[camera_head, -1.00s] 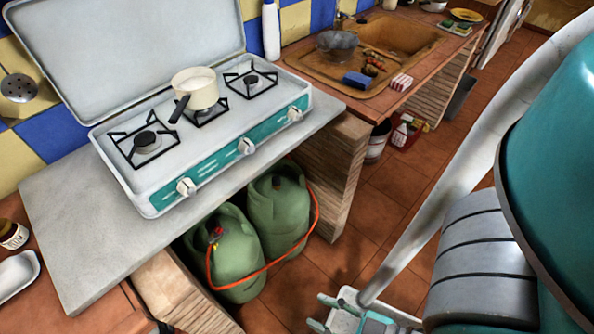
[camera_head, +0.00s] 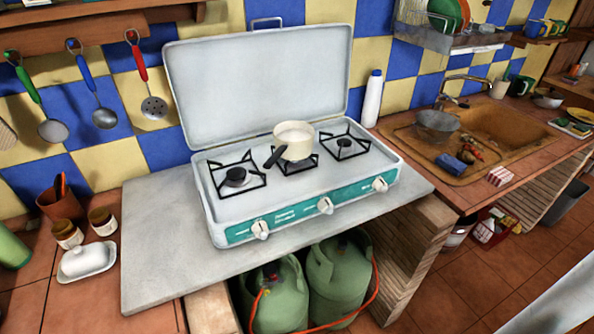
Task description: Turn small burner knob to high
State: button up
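The portable gas stove (camera_head: 290,200) stands with its lid up on a grey slab. Its teal front panel carries three white knobs: a left knob (camera_head: 261,229), a middle knob (camera_head: 325,205) and a right knob (camera_head: 380,184). A cream saucepan (camera_head: 294,141) sits on the middle burner. The left burner (camera_head: 237,177) and right burner (camera_head: 344,143) are bare. I cannot tell from their looks which burner is the small one. My gripper is out of the frame now.
Green gas bottles (camera_head: 338,277) with an orange hose stand under the slab. A white bottle (camera_head: 372,98) stands behind the stove, right of the lid. The sink (camera_head: 500,132) is at the right. A butter dish (camera_head: 87,262) and jars stand at the left. The slab's front edge is clear.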

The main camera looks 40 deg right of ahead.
aim_at(325, 202)
jog(key=k+l, duration=0.15)
jog(key=l, duration=0.25)
jog(key=k+l, duration=0.15)
jog(key=l, duration=0.2)
jog(key=k+l, duration=0.2)
jog(key=l, duration=0.2)
jog(key=k+l, duration=0.15)
jog(key=l, duration=0.2)
jog(key=u, duration=0.05)
